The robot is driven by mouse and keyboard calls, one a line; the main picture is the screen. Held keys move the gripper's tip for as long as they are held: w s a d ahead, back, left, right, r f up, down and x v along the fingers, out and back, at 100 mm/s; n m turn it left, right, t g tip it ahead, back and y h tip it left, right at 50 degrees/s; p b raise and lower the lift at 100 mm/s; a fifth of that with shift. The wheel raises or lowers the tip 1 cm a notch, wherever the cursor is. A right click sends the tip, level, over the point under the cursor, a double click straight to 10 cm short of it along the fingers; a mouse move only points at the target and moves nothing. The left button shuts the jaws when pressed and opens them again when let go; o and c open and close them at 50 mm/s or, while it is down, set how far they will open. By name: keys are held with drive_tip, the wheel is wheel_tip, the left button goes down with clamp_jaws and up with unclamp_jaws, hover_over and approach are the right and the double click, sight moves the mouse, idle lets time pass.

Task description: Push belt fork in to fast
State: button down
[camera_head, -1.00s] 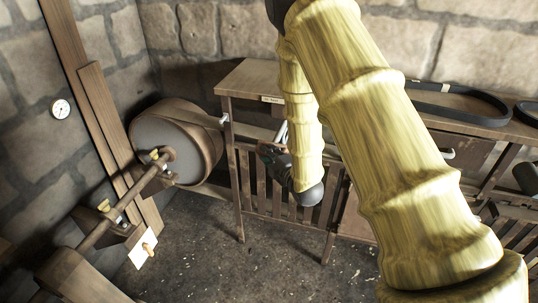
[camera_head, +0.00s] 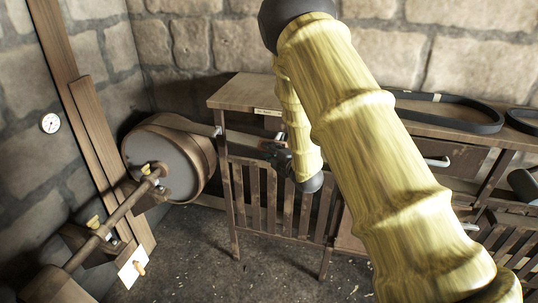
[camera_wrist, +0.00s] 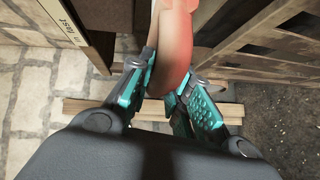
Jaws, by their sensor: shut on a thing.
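A red-orange rounded handle (camera_wrist: 172,50) stands between the teal-padded fingers of my gripper (camera_wrist: 168,98) in the wrist view, and the gripper is shut on it. It looks like the belt fork's handle; the fork's far end is hidden. A label reading "in fast" (camera_wrist: 66,26) is on the bench edge at upper left of that view. In the head view my gripper (camera_head: 277,152) is at the bench front, partly hidden by my arm. A bar (camera_head: 245,136) runs along the bench front from its left end. The small bench label (camera_head: 267,112) is unreadable there.
The wooden bench (camera_head: 235,91) has slatted sides and carries black belts (camera_head: 450,115). A large drum pulley (camera_head: 160,160) and a shaft (camera_head: 125,212) stand left, by the stone wall with a gauge (camera_head: 50,123). The floor (camera_head: 270,275) in front is clear.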

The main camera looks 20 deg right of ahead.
drive_tip(key=shift+w+d+r, duration=0.1)
drive_tip(key=shift+d+r, duration=0.05)
drive_tip(key=c, duration=1.5)
unclamp_jaws()
drive_tip(key=shift+o, duration=1)
drive_tip(key=shift+w+f, duration=0.15)
drive_tip(key=shift+f, duration=0.05)
drive_tip(key=shift+r, duration=0.1)
drive_tip(key=shift+s, duration=0.2)
drive_tip(key=v, duration=1.1)
drive_tip(key=shift+s, duration=0.35)
